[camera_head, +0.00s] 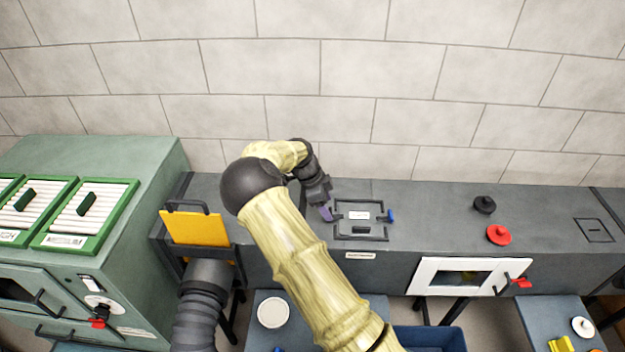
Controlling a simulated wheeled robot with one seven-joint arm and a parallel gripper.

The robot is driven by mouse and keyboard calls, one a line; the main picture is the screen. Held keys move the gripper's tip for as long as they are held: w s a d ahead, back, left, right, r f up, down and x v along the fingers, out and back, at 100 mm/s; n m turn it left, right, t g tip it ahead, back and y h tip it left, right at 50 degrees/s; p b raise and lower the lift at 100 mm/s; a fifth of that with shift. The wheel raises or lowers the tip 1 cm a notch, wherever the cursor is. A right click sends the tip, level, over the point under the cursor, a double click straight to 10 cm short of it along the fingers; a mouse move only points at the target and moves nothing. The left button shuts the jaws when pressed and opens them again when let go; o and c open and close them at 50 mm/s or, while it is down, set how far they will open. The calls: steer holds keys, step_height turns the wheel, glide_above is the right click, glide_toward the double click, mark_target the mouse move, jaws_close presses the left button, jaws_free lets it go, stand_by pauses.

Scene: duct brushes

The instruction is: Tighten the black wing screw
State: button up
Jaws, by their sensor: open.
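A small hatch (352,206) with a pale label and a dark frame sits on top of the grey duct. A blue wing-like piece (391,216) is at its right side and a purple one (325,213) at its left. A short black piece (362,230) lies at the hatch's front edge; I cannot tell whether it is the black wing screw or a handle. My gripper (321,201) is open, pointing down at the hatch's left side, close to the purple piece. Whether they touch is unclear. My arm may hide parts left of the hatch.
A black round knob (484,205) and a red one (499,235) stand on the duct's right part. A yellow plate (195,228) with a handle is at its left end. A green cabinet (150,165) stands left.

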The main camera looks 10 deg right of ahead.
steer(key=b+v, duration=0.3)
steer(key=v, duration=1.2)
steer(key=shift+r, duration=0.15)
steer(key=shift+a, duration=0.1)
steer(key=s+d+f+n+y, duration=0.25)
steer(key=s+d+n, duration=0.35)
steer(key=s+d, duration=0.3)
steer(key=s+a+n+t+y, duration=0.1)
steer(key=s+n+t+y, duration=0.1)
steer(key=s+n, duration=1.1)
steer(key=s+f+t, duration=0.1)
steer(key=s, duration=0.5)
steer(key=shift+s+a+n, duration=0.3)
steer(key=shift+a, duration=0.1)
